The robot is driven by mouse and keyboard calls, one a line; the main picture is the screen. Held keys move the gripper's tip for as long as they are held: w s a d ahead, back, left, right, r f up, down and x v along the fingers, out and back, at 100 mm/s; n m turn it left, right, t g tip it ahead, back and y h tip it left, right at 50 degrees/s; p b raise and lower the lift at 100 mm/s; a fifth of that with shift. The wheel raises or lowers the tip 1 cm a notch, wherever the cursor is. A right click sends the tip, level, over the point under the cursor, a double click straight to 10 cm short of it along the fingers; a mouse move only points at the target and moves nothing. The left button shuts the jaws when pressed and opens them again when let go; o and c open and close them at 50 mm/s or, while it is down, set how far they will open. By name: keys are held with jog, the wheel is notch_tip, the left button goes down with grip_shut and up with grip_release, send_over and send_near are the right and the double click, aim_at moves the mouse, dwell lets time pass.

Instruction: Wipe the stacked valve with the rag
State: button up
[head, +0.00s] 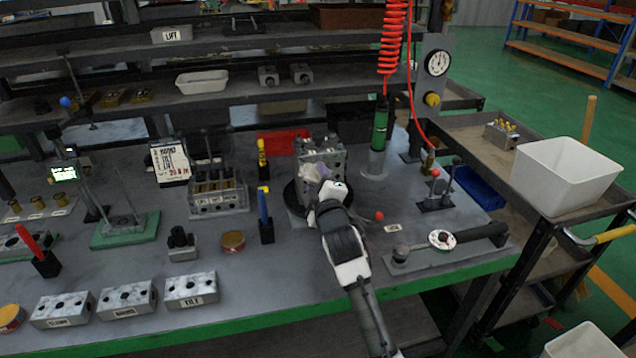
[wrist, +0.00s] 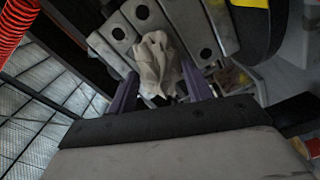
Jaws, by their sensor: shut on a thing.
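The stacked valve (head: 326,150) is a grey metal block on a dark round base on the workbench, right of centre in the head view. In the wrist view its face with dark round holes (wrist: 143,12) fills the top middle. The rag (wrist: 157,62) is a crumpled off-white cloth. My gripper (wrist: 160,88) is shut on the rag, with a purple-grey finger at each side of it. The rag lies in front of the valve's face; I cannot tell whether it touches. In the head view the rag (head: 308,172) shows at the valve's front left, partly hidden by my gripper.
A slotted valve block (head: 217,198) stands to the left, with marker pens in black holders (head: 266,230) between. A green cylinder (head: 379,128) with a red coiled hose stands behind right. A lever tool (head: 445,245) lies at front right. The shelf edge (head: 280,95) runs above.

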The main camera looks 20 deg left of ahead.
jog(key=shift+w+a, duration=0.1)
jog(key=shift+w, duration=0.05)
jog(key=shift+w+d+f+b, duration=0.1)
jog(key=shift+w+d+b, duration=0.2)
jog(key=shift+d+b, duration=0.15)
jog(key=shift+w+d+b, duration=0.25)
jog(key=shift+d+b, duration=0.1)
jog(key=shift+d, duration=0.15)
jog(key=shift+w+d+b, duration=0.45)
jog(key=shift+d+b, duration=0.05)
jog(key=shift+d, duration=0.3)
jog(key=shift+w+a, duration=0.1)
jog(key=shift+s+a, duration=0.55)
jog(key=shift+a, duration=0.4)
jog(key=shift+s+a, duration=0.55)
jog(key=shift+a, duration=0.35)
